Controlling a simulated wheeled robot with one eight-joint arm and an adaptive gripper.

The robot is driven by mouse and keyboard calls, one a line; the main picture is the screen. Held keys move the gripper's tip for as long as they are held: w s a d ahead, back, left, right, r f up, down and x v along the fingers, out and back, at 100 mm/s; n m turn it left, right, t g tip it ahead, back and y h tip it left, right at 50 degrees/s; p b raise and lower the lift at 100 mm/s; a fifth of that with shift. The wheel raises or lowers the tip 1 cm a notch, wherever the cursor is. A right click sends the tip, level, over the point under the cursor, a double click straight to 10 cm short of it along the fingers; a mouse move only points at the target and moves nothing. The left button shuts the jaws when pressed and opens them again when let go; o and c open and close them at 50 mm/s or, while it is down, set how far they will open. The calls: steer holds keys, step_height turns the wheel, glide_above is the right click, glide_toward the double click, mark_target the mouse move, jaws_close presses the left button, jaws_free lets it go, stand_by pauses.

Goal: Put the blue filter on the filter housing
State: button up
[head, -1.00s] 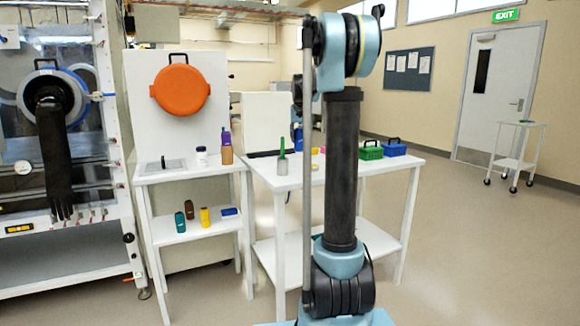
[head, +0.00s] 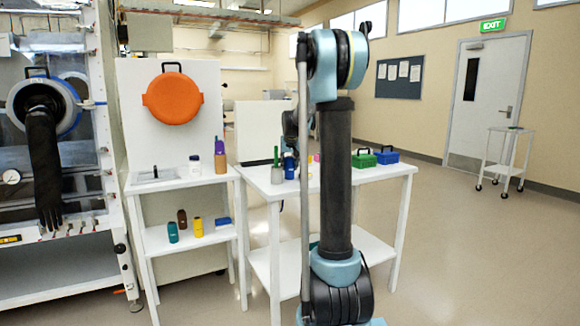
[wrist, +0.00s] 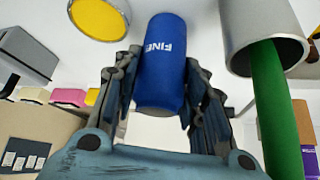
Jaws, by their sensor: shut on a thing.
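The blue filter (wrist: 162,65), a blue cylinder with white "FINE" lettering, is between the two fingers of my gripper (wrist: 160,88) in the wrist view. The gripper is shut on it, one finger on each side. In the head view the blue filter (head: 289,167) shows just left of my arm, above or at the right table, close to a grey cup (head: 277,175). Whether its bottom touches the table, I cannot tell. I cannot pick out the filter housing for certain in either view. My arm hides part of the table.
A green-handled tool (wrist: 270,105) stands in the grey cup (wrist: 262,40), close beside the gripper. A yellow-faced round object (wrist: 98,18) is on the other side. Green (head: 363,158) and blue (head: 386,157) boxes stand farther right. The left table (head: 180,185) holds bottles.

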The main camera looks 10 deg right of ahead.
steer(key=o, duration=0.9)
steer(key=shift+c, duration=0.2)
